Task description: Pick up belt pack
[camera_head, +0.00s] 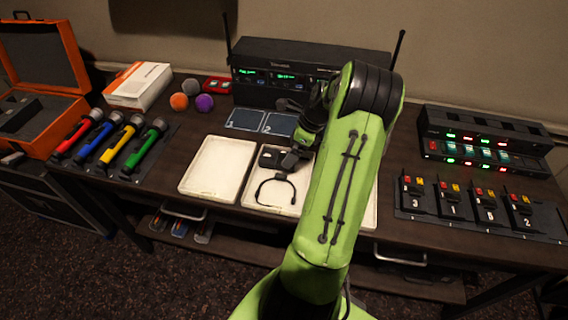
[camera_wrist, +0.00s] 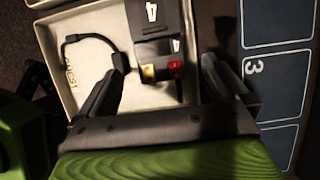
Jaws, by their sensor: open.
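The black belt pack (camera_wrist: 158,28) marked 4, with red and yellow parts on its end, lies in a cream tray (camera_wrist: 18,15) in the wrist view. Its dark body (camera_head: 268,156) shows in the head view, partly hidden by my gripper (camera_head: 289,158). My gripper is open over the tray, and in the wrist view its two fingers (camera_wrist: 163,72) stand apart on either side of the pack's coloured end. I cannot tell if they touch it.
A thin black headset loop (camera_head: 262,189) lies in the same tray. An empty tray (camera_head: 217,168) is to its left. Numbered dark pads (camera_head: 262,121) lie behind. Several belt packs (camera_head: 480,206) stand at the right, several flashlights (camera_head: 120,146) at the left.

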